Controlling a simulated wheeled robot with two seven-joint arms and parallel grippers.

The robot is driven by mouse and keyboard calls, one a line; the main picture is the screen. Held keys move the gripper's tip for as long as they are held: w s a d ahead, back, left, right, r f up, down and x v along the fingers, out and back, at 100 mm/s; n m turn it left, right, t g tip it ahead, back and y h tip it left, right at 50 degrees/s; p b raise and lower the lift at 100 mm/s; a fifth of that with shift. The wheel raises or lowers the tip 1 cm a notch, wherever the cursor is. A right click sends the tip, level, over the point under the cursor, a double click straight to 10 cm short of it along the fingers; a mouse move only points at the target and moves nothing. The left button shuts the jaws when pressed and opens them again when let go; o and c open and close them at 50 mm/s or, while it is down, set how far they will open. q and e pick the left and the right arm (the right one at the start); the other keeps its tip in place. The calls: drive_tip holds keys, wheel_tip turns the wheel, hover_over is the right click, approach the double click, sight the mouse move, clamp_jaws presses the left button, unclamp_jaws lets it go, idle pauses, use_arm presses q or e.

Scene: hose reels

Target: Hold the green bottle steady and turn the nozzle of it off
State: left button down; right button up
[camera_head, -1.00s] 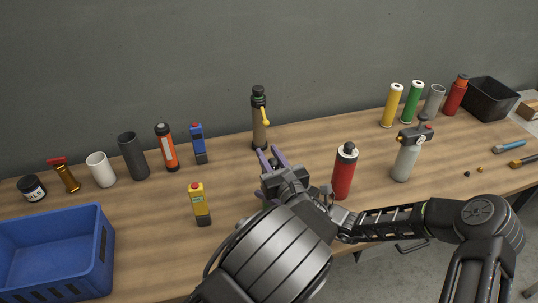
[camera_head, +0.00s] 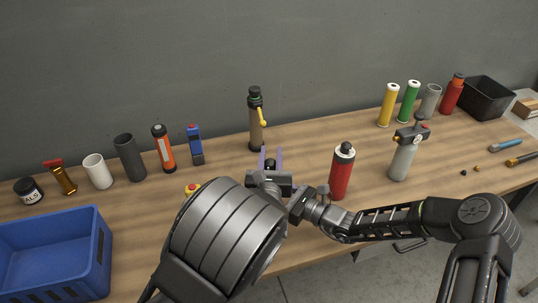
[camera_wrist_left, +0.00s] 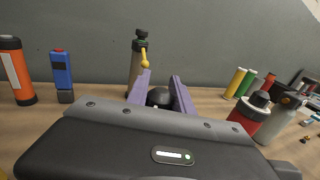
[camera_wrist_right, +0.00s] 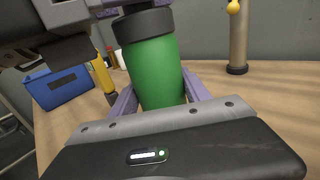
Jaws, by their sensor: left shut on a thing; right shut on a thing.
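The green bottle (camera_wrist_right: 152,72) stands between the fingers of my right gripper (camera_wrist_right: 160,92), which is shut on its body. A black collar (camera_wrist_right: 142,26) tops the green body. In the left wrist view a rounded black nozzle (camera_wrist_left: 160,96) sits between the purple fingers of my left gripper (camera_wrist_left: 161,84), which is shut on it. In the head view the left gripper (camera_head: 271,158) shows from behind, and it hides the bottle and most of the right gripper. The left gripper's dark body covers the upper left of the right wrist view, just above the bottle.
A brown bottle with a yellow lever (camera_head: 256,125) stands behind the grippers. A red bottle (camera_head: 341,172) and a grey spray bottle (camera_head: 404,158) stand to the right. My left arm partly covers a yellow device (camera_head: 192,188). A blue crate (camera_head: 60,232) is at the left.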

use_arm(q)
drive_tip(key=shift+r+m+h, duration=0.1)
drive_tip(key=shift+m+h, duration=0.3)
drive_tip(key=shift+h, duration=0.2)
drive_tip(key=c, duration=1.1)
unclamp_jaws()
drive_tip(key=shift+d, duration=0.1)
drive_tip(key=shift+s, duration=0.1)
drive_tip(key=s+a, duration=0.1)
drive_tip(key=s, duration=1)
drive_tip(key=shift+s+a, duration=0.3)
drive_tip(key=shift+s, duration=0.1)
